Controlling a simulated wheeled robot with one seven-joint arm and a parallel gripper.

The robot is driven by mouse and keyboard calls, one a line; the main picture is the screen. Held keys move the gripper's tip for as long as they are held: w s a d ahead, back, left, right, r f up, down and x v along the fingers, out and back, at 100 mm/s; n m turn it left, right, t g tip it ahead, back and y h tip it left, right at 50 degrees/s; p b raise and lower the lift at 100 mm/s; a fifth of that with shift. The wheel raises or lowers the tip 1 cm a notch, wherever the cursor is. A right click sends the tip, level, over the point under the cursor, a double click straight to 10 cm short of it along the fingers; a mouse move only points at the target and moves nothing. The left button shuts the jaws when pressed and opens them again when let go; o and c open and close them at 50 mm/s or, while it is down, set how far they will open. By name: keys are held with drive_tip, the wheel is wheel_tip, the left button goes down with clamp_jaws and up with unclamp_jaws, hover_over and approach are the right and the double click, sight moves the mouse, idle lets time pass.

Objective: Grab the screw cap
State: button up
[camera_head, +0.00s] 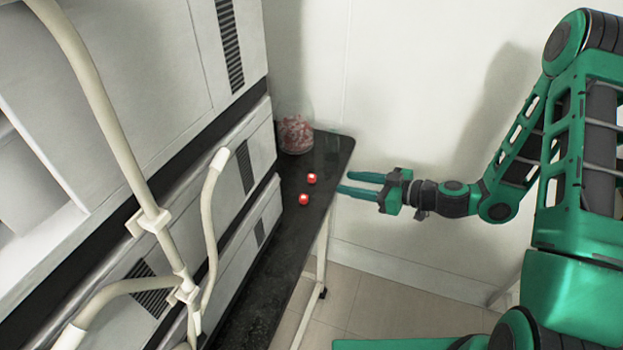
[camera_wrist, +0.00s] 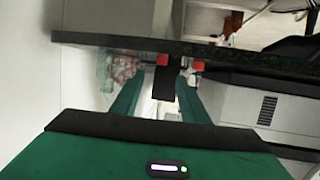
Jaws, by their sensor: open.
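Two small red screw caps stand on the black tabletop (camera_head: 262,290), one a little farther back (camera_head: 311,178) and one nearer (camera_head: 304,199). In the wrist view two red caps (camera_wrist: 162,59) (camera_wrist: 198,65) show at the table edge, beyond my fingers. My gripper (camera_head: 351,183) is open and empty. It points left toward the caps, at the table's right edge, apart from both. In the wrist view my green fingers (camera_wrist: 162,95) are spread, with a dark thing showing between them.
A clear container with red contents (camera_head: 295,135) stands at the table's back corner. White stacked instruments (camera_head: 232,165) fill the table's left side. Cream bent tubes (camera_head: 150,215) stand in front at left. A white wall (camera_head: 420,80) is behind my arm.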

sight(313, 177)
drive_tip(key=x, duration=1)
drive_tip(key=shift+a, duration=0.4)
clamp_jaws()
